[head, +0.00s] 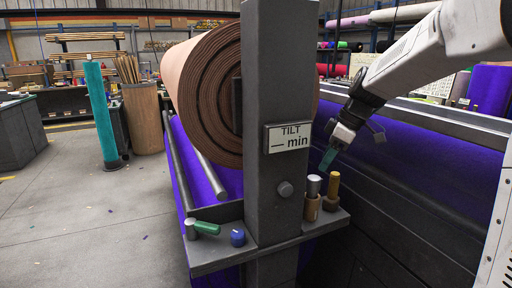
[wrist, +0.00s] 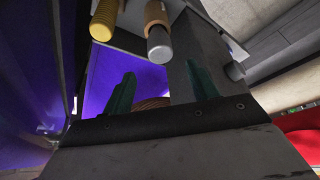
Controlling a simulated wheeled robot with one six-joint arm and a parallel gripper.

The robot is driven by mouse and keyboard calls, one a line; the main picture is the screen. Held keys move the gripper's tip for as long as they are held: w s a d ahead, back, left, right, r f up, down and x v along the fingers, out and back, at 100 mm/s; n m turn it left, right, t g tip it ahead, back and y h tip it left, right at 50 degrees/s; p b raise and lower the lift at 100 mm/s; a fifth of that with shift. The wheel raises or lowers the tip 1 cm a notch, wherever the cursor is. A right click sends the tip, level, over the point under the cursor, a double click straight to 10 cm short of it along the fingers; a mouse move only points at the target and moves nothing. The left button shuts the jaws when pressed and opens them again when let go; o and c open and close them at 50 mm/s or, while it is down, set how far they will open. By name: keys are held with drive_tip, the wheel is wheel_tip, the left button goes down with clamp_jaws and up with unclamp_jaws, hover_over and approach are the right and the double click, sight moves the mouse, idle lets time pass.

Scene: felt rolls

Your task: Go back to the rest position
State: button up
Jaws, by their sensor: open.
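My gripper (head: 328,158) hangs in the air to the right of the dark grey post, above the small shelf. In the wrist view its two green fingers (wrist: 161,88) stand apart with nothing between them. A grey-tipped cylinder (head: 314,186) stands in a brown sleeve on the shelf, below the fingers. A yellow handle (head: 334,184) stands beside it in a brown base. In the wrist view the yellow ribbed handle (wrist: 105,20) and the grey-tipped cylinder (wrist: 159,46) are at the top, apart from the fingers.
The post (head: 271,100) bears a "TILT — min" plate (head: 288,137). The shelf (head: 262,246) also holds a blue knob (head: 238,238) and a green-handled lever (head: 206,228). A large brown felt roll (head: 205,95) is behind the post. The floor (head: 85,225) at left is mostly clear.

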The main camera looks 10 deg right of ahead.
drive_tip(key=s+a+f+m+h, duration=0.1)
drive_tip(key=s+a+m, duration=0.1)
drive_tip(key=s, duration=0.8)
drive_tip(key=s+a+f+m+h, duration=0.1)
drive_tip(key=s+m, duration=0.4)
drive_tip(key=s, duration=0.6)
drive_tip(key=s+a+f+m+g+h, duration=0.1)
drive_tip(key=s+a+m, duration=0.2)
drive_tip(key=s, duration=0.8)
drive_tip(key=shift+s+a+f+m+h, duration=0.15)
drive_tip(key=shift+s+a+m+h, duration=0.1)
drive_tip(key=shift+a+m+h, duration=0.25)
drive_tip(key=shift+d, duration=0.1)
idle(0.5)
